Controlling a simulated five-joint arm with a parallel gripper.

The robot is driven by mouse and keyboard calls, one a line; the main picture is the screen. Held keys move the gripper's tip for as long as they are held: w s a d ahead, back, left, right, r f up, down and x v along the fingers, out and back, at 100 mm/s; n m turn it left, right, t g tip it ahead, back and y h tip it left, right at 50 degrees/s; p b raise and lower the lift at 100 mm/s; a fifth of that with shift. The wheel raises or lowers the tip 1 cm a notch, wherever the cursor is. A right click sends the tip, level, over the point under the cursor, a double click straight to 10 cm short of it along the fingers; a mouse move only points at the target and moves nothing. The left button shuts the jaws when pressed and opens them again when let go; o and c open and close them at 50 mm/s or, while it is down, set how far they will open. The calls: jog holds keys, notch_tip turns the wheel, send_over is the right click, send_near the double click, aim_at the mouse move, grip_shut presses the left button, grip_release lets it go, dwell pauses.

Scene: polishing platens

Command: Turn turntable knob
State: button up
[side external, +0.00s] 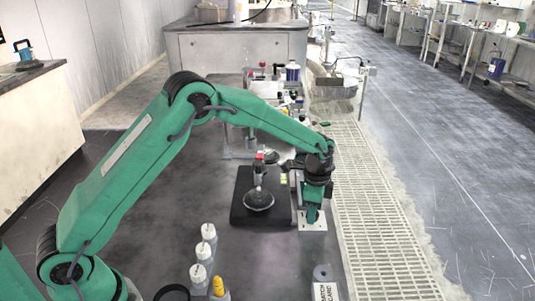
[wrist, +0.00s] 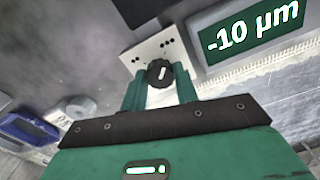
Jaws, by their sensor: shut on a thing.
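The knob (wrist: 160,73) is a round black dial with a white mark, on the face of a pale control box (wrist: 150,52). In the wrist view it sits between the two green fingers of my gripper (wrist: 158,83), which is shut on it. In the side view my gripper (side external: 312,212) points down at the pale box (side external: 314,227), and the fingers hide the knob. Left of the box is a black base (side external: 243,213) with a dark round dish (side external: 258,199) on it, likely the turntable; a red-topped upright part stands behind the dish.
A green display (wrist: 250,30) beside the box reads "-10 µm". White-capped bottles (side external: 203,252) and a yellow-capped one (side external: 219,287) stand at the front. A labelled cylinder (side external: 324,284) is at the front right. Bottles crowd the bench behind. A pale grating (side external: 375,215) runs along the right.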

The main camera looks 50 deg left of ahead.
jog(key=shift+r, duration=0.15)
jog(key=o, duration=1)
jog(key=shift+r, duration=3.8)
jog(key=shift+r, duration=0.15)
